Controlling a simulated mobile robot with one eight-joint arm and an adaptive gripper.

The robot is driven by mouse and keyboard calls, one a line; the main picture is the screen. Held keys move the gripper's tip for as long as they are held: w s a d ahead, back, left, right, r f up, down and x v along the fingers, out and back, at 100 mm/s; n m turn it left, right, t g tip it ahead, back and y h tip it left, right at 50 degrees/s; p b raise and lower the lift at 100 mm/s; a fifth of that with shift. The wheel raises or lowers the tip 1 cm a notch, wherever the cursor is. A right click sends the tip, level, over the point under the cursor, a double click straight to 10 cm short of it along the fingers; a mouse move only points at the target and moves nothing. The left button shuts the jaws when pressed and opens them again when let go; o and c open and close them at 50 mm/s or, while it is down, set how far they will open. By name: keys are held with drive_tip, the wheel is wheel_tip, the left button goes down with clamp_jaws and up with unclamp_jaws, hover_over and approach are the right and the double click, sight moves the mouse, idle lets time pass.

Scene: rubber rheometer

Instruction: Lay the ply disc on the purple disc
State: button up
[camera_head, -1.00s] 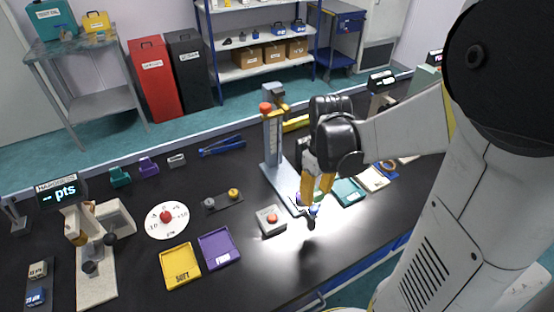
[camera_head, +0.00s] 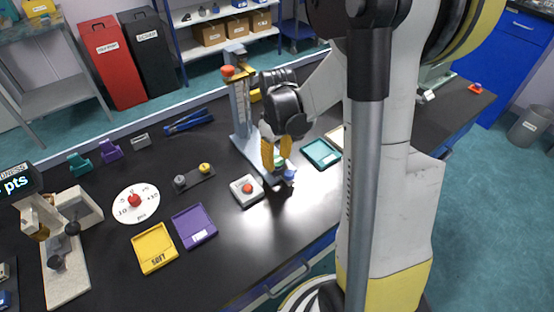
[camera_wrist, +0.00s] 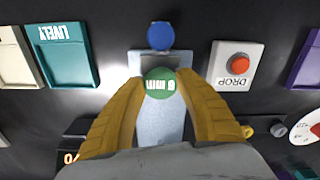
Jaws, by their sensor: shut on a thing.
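My gripper (camera_head: 276,160) points down over the base of a grey-blue stand (camera_head: 243,135) with an orange knob. It is shut on a round green disc, likely the ply disc (camera_wrist: 160,83), with white lettering upside down in the wrist view. The disc sits between the yellow fingertips (camera_wrist: 163,80); in the head view only a bit of green shows there. The stand's pale base (camera_wrist: 160,125) lies beneath it. A round blue knob (camera_wrist: 160,36) is just beyond the disc, at the base's end. I cannot make out a purple disc; it may be hidden under the green one.
A white box with a red button, marked DROP (camera_wrist: 235,65), stands close beside the base. A teal tray (camera_head: 320,153) is on the other side. Purple (camera_head: 194,226) and yellow (camera_head: 154,247) trays and a white dial (camera_head: 136,203) lie left.

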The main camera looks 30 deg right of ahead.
sight(277, 161)
drive_tip(key=shift+f, duration=0.15)
drive_tip(key=o, duration=0.8)
wheel_tip(277, 161, up, 12)
drive_tip(key=p, duration=0.5)
drive_tip(key=s+a+r+m+t, duration=0.1)
drive_tip(key=s+a+r+t, duration=0.1)
drive_tip(key=s+a, duration=0.1)
drive_tip(key=s+a+r+t, duration=0.2)
drive_tip(key=s+a+r, duration=0.1)
drive_tip(key=a, duration=0.3)
drive_tip(key=s+a+r+m+t, duration=0.1)
drive_tip(key=s+a+r+t, duration=0.2)
drive_tip(key=s+a, duration=0.1)
drive_tip(key=shift+s+a+r+m, duration=0.2)
drive_tip(key=shift+s+a+m, duration=0.05)
drive_tip(key=shift+s+m, duration=0.05)
